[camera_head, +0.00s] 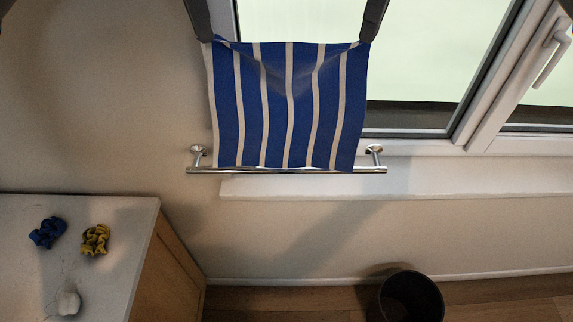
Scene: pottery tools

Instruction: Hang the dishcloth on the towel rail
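The dishcloth (276,105), blue with white stripes, hangs spread out in the air with a slight sag along its top edge. My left gripper (209,39) is shut on its upper left corner, and my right gripper (368,39) is shut on its upper right corner. The towel rail (370,170) is a chrome bar on two wall mounts. The cloth's lower edge ends at about the bar in the picture and covers part of the space above it. I cannot tell whether the cloth touches the bar.
A window (420,60) with a white frame and handle is behind the cloth, above a white sill (440,182). At lower left a cabinet top (110,215) holds a blue crumpled cloth (47,233), a yellow one (95,240) and a whitish lump (69,302). A dark bin (411,298) stands on the floor.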

